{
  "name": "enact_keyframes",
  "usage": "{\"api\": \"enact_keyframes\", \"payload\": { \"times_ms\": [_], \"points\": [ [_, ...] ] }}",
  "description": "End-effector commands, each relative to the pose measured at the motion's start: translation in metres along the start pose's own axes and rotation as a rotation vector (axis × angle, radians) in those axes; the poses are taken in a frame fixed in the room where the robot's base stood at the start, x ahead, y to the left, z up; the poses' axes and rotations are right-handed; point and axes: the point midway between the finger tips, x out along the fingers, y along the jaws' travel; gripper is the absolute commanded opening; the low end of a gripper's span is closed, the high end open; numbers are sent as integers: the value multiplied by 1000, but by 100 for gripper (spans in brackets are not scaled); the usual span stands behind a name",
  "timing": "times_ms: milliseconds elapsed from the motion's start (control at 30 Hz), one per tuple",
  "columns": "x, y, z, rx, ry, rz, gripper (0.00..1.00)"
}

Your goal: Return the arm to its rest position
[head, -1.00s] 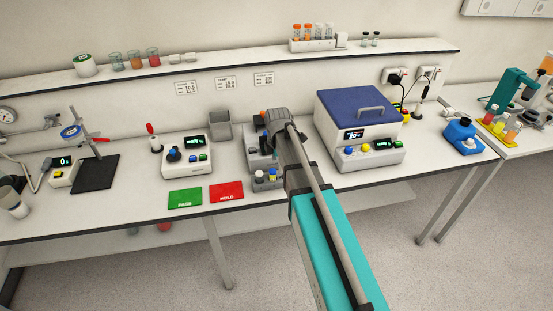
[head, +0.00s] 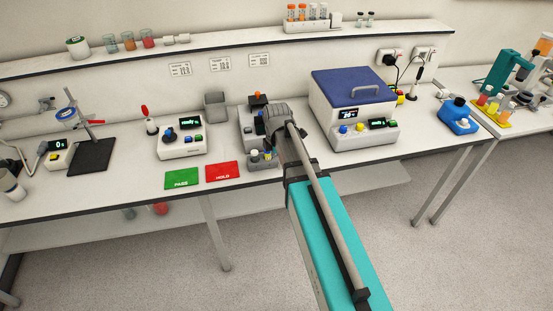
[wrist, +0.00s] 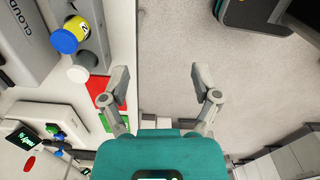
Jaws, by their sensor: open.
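My gripper (wrist: 162,98) is open in the wrist view, with two grey fingers wide apart and nothing between them. Bench front edge and floor show between and beyond the fingers. In the head view my arm reaches up from the bottom right over the bench edge; its wrist is in front of a grey device (head: 251,125), and the fingers cannot be made out there. A small rack (head: 262,164) with capped samples stands just left of the arm. In the wrist view a blue-capped sample (wrist: 66,40) and a white-capped sample (wrist: 87,60) are left of the fingers.
A green PASS mat (head: 183,178) and a red HOLD mat (head: 222,171) lie near the bench front. A blue-lidded machine (head: 352,112) stands right of the wrist. A wall shelf (head: 220,58) runs behind. The floor (head: 430,265) in front right is clear.

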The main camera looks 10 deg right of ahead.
Motion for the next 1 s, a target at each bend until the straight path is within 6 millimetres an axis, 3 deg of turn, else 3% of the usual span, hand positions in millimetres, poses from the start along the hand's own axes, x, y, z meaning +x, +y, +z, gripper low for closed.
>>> {"api": "enact_keyframes", "payload": {
  "times_ms": [533, 1000],
  "points": [
    [0, -8, -1, 81, 0, 0, 80],
    [2, -53, -6, 659, -1, 0, 80]
  ]
}}
